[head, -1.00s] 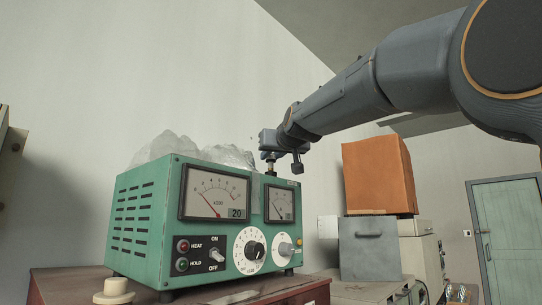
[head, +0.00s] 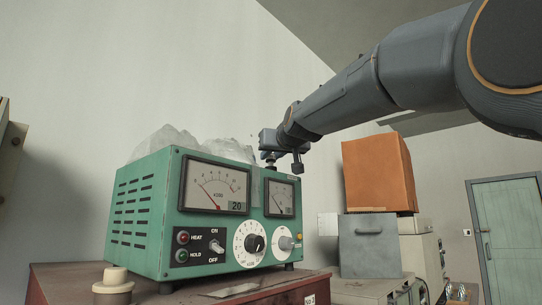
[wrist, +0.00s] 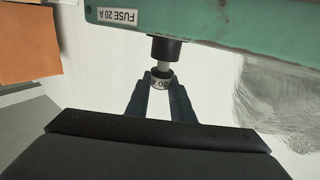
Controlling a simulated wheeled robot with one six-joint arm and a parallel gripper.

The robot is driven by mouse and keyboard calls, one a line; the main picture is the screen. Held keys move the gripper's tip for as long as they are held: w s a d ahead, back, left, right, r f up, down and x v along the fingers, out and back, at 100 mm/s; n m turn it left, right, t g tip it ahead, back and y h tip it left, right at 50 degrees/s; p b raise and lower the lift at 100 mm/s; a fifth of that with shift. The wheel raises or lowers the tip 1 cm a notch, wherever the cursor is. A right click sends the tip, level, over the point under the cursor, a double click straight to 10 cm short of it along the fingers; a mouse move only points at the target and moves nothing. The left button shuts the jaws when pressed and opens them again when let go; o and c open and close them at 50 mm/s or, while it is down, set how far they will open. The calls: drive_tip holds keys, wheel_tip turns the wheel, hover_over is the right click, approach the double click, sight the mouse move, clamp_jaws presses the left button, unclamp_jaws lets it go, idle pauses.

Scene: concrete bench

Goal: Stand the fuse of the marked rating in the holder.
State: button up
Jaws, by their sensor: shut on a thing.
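The green instrument (head: 150,215) stands on the bench, and its left meter display reads 20. A black holder (wrist: 164,48) projects from its top face; it also shows in the head view (head: 271,163). In the upside-down wrist view a label (wrist: 117,16) beside it reads "FUSE 20 A". My gripper (wrist: 162,84) is shut on a fuse (wrist: 163,68) whose band reads "20 A". The fuse is in line with the holder, its pale narrow end at the holder's mouth. How deep it goes in, I cannot tell. In the head view my gripper (head: 270,148) is directly above the holder.
An orange box (head: 378,175) on a grey case (head: 370,250) stands to the right. A cream round piece (head: 114,286) is at the bench's front left.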

drive_tip(key=shift+f+b, duration=0.6)
drive_tip(key=shift+f, duration=0.05)
idle(0.4)
drive_tip(key=o, duration=1.1)
drive_tip(key=shift+b+v, duration=1.35)
drive_tip(key=shift+v, duration=2.55)
